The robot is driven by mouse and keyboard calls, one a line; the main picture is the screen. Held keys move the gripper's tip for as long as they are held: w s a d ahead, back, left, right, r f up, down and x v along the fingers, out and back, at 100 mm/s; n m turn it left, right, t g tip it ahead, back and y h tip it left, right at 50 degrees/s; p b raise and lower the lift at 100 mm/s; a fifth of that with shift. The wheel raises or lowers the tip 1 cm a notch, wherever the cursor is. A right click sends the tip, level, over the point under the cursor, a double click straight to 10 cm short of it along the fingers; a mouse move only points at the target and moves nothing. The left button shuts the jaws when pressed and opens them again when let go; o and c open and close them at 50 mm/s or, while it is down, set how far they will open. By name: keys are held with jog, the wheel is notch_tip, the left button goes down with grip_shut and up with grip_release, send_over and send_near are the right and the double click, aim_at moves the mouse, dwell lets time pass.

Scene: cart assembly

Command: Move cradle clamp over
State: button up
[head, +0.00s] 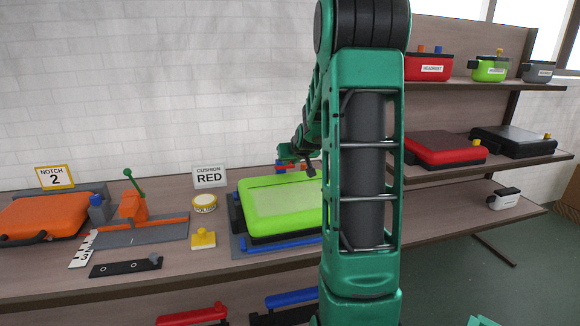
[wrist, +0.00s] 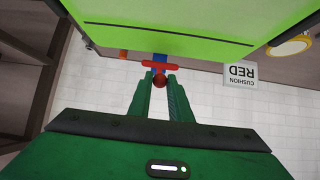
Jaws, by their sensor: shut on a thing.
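The cradle clamp shows in the wrist view as a red crossbar (wrist: 160,65) with a red knob between my fingertips and a blue part just beyond it. My gripper (wrist: 160,82) is shut on the red knob. In the head view my gripper (head: 298,161) is at the back edge of the bright green cushion (head: 280,205), partly behind my arm. The green cushion lies on a grey cradle with a blue front bar (head: 280,243). Its right end is hidden by my arm. The green cushion also fills the top of the wrist view (wrist: 170,22).
A "CUSHION RED" sign (head: 209,177) and a yellow-edged roll (head: 204,203) stand left of the cradle. An orange clamp fixture (head: 133,207) and an orange case (head: 42,217) are farther left. Shelves with a red cushion (head: 444,148) are at right.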

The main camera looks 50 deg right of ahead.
jog(key=shift+w+d+r, duration=0.1)
jog(key=shift+w+r, duration=0.05)
jog(key=shift+r, duration=0.45)
jog(key=shift+w+d+r, duration=0.1)
jog(key=shift+w+r, duration=0.05)
jog(key=shift+r, duration=0.2)
jog(key=shift+w+d+r, duration=0.25)
jog(key=shift+w+r, duration=0.2)
jog(key=shift+r, duration=0.35)
jog(key=shift+w+d+r, duration=0.25)
jog(key=shift+w+r, duration=0.15)
jog(key=shift+r, duration=0.45)
jog(key=shift+w+d+r, duration=0.1)
jog(key=shift+w+r, duration=0.05)
jog(key=shift+w+d+r, duration=0.4)
jog(key=shift+w+r, duration=0.2)
jog(key=shift+r, duration=0.05)
jog(key=shift+w+d+r, duration=0.35)
jog(key=shift+w+r, duration=0.25)
jog(key=shift+r, duration=0.05)
